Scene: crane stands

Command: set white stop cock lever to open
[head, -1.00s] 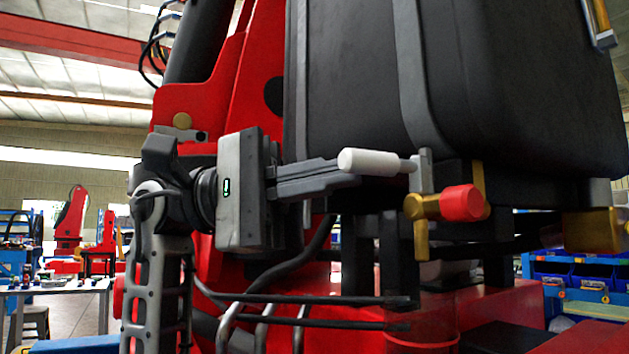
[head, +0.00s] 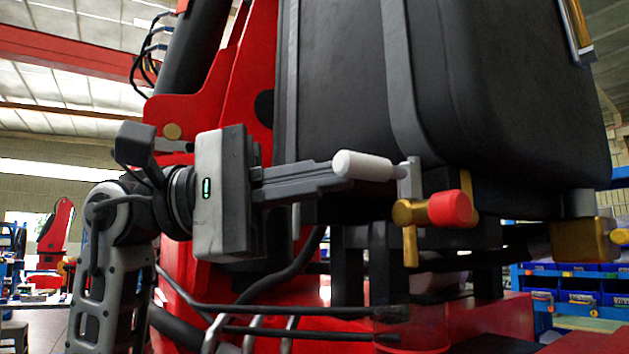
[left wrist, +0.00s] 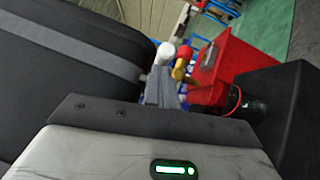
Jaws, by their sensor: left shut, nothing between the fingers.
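The white stop cock lever (head: 362,166) lies nearly level in the head view, its free end pointing left. Its grey stem joins the brass valve (head: 411,212), which has a red cap (head: 450,208). My left gripper (head: 342,178) is shut and empty, its fingertips just under and behind the lever; I cannot tell whether they touch it. In the left wrist view the shut fingers (left wrist: 161,88) point at the lever, whose white end (left wrist: 166,50) shows just beyond the tips. My right gripper is not in view.
A large black tank (head: 500,90) with grey straps hangs above the valve and lever. Dark hoses (head: 270,270) and a red crane body (head: 185,110) are behind and below my left arm. Blue shelves with bins (head: 575,285) stand far right.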

